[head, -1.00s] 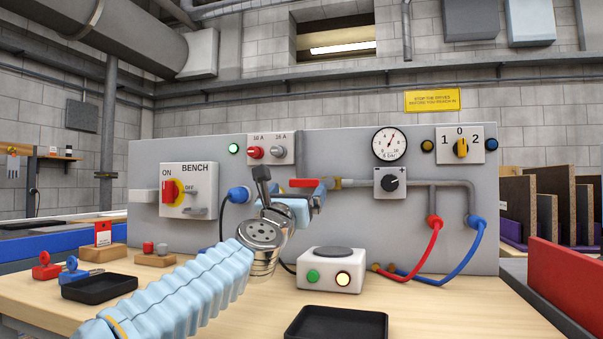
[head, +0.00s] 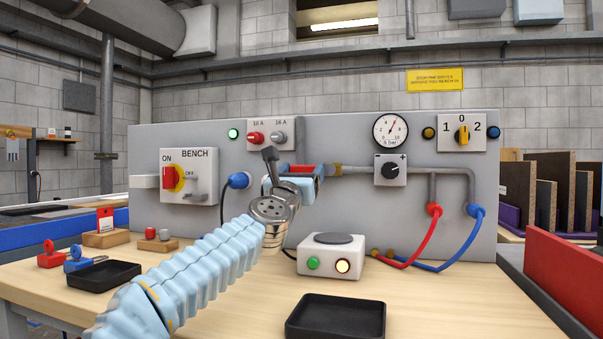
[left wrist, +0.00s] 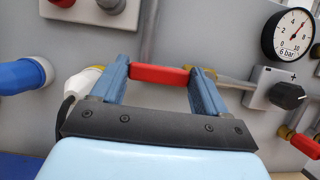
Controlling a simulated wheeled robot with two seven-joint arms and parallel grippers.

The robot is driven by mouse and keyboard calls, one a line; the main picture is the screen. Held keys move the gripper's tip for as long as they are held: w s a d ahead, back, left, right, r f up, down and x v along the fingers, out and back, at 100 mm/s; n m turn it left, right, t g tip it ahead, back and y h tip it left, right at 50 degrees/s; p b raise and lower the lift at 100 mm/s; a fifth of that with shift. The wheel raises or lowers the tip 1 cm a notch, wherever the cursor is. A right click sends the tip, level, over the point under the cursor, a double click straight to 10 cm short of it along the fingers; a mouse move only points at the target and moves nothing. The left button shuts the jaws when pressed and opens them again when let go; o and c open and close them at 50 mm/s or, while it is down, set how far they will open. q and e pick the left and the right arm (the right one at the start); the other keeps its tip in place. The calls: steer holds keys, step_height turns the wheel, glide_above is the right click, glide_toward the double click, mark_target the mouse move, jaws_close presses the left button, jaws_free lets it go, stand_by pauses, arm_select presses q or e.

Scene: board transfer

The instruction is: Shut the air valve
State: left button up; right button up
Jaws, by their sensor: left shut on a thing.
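The air valve has a red lever (head: 303,168), which lies level, in line with the grey pipe on the panel. A brass fitting (head: 335,170) sits at its right end. My left gripper (head: 300,180) reaches the valve from the front and is shut on the red lever. In the left wrist view, the red lever (left wrist: 160,75) spans between the two blue fingers (left wrist: 160,80). The fingers and wrist hide part of the valve body. My right gripper is not in view.
The pressure gauge (head: 391,131) points to about 6 bar, above a black regulator knob (head: 390,170). A blue plug (head: 238,181) is left of my gripper. A white button box (head: 331,256) and a black tray (head: 336,316) stand on the bench below.

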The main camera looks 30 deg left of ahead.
arm_select(q)
steer(key=c, duration=0.4)
